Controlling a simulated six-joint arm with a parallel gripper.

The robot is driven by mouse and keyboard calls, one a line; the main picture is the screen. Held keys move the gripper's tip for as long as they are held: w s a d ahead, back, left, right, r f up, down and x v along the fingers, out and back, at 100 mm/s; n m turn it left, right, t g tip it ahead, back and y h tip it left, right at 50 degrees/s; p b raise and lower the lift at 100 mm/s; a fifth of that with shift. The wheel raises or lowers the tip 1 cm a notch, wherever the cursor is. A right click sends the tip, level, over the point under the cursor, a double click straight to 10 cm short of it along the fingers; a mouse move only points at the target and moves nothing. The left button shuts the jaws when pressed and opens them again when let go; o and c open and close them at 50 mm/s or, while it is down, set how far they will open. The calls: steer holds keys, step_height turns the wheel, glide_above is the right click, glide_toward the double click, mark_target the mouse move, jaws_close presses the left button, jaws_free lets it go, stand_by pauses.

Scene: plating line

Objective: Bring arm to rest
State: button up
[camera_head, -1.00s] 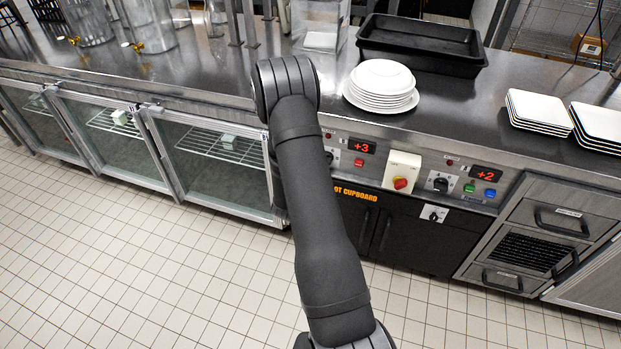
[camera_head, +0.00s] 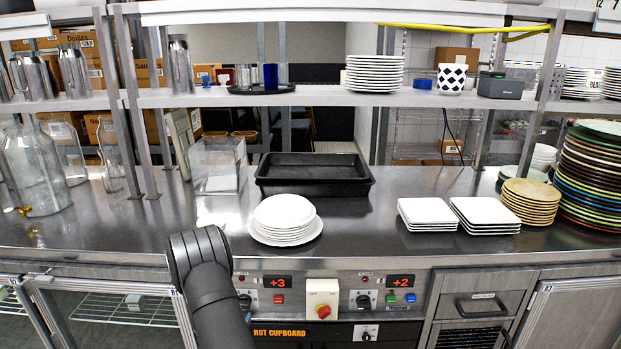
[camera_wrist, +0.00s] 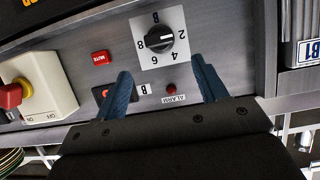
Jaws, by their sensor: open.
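My gripper (camera_wrist: 160,88) shows in the wrist view with its two blue fingers apart and nothing between them. Beyond the fingers is the hot cupboard's control panel (camera_wrist: 215,25), with a numbered knob (camera_wrist: 160,38), a red mute button (camera_wrist: 101,57) and an alarm light (camera_wrist: 171,88). I cannot tell how far the fingertips are from the panel. In the head view my arm rises at the lower left centre in front of the counter, and the gripper itself is hidden there.
The steel counter (camera_head: 360,225) holds a round plate stack (camera_head: 285,220), square plates (camera_head: 428,214), a black tray (camera_head: 313,173) and a clear container (camera_head: 217,165). Tall coloured plate stacks (camera_head: 590,180) stand right, glass jars (camera_head: 35,170) left. A loaded shelf (camera_head: 280,98) runs above.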

steer(key=x, duration=1)
steer(key=shift+w+f, duration=0.15)
steer(key=shift+w, duration=0.05)
steer(key=shift+s, duration=0.15)
